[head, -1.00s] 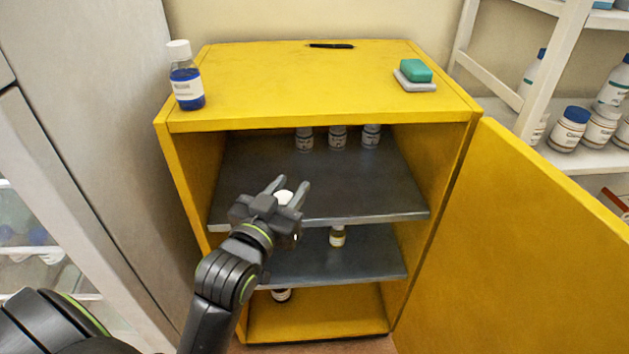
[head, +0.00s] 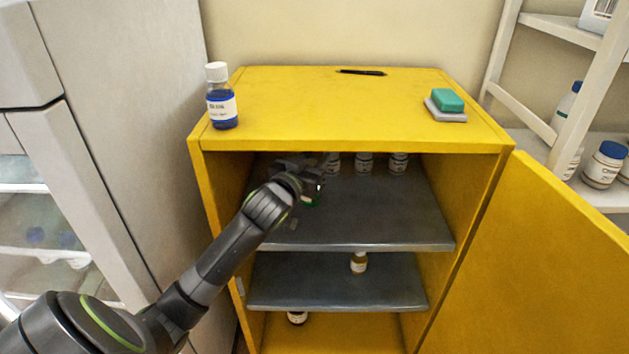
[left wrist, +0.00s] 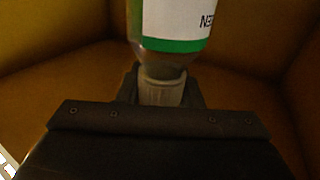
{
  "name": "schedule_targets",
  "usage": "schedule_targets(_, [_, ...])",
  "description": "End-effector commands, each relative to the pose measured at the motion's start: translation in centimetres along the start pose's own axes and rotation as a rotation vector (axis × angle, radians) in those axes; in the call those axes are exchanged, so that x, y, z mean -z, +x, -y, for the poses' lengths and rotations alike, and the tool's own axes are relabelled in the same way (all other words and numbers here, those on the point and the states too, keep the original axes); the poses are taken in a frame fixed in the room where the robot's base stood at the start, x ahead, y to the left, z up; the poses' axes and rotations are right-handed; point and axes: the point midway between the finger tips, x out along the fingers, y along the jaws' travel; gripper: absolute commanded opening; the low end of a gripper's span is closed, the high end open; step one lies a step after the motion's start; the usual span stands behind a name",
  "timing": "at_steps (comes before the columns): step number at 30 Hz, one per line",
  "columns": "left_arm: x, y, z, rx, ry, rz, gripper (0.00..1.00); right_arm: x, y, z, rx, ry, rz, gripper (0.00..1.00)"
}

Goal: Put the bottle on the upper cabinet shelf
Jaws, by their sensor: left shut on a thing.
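My left gripper (head: 303,172) reaches into the yellow cabinet (head: 350,108), over the left part of the upper grey shelf (head: 370,215). It is shut on a bottle with green contents, a white label and a white cap (left wrist: 162,90). The left wrist view shows the bottle's body (left wrist: 178,25) beyond the jaws, with its cap at the jaws. My right gripper is not in view.
Several white-capped bottles (head: 364,164) stand at the back of the upper shelf. One small bottle (head: 359,262) stands on the lower shelf (head: 335,287). A blue bottle (head: 222,100), a pen (head: 361,72) and a green block (head: 447,100) are on top. The door (head: 570,245) is open right.

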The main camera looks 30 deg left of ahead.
Motion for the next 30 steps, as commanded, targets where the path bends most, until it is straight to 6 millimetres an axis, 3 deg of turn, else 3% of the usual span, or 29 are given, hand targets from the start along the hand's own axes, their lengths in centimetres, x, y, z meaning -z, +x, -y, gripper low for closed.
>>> schedule_targets(2, [0.1,1.2,0.7,0.002,0.002,-0.001,0.00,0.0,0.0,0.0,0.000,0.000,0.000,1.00])
schedule_targets(3, [-1.1,0.9,0.5,0.000,-0.002,0.003,0.00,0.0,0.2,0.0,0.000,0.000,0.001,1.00])
schedule_targets(8, [-2.3,0.9,0.5,0.000,0.000,0.000,0.00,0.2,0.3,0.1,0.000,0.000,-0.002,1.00])
schedule_targets(16, [-6.5,0.8,0.4,0.000,-0.002,0.003,0.00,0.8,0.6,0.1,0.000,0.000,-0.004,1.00])
schedule_targets(30, [-7.3,1.2,0.6,-0.001,0.001,-0.001,0.00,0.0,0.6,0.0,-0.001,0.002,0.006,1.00])
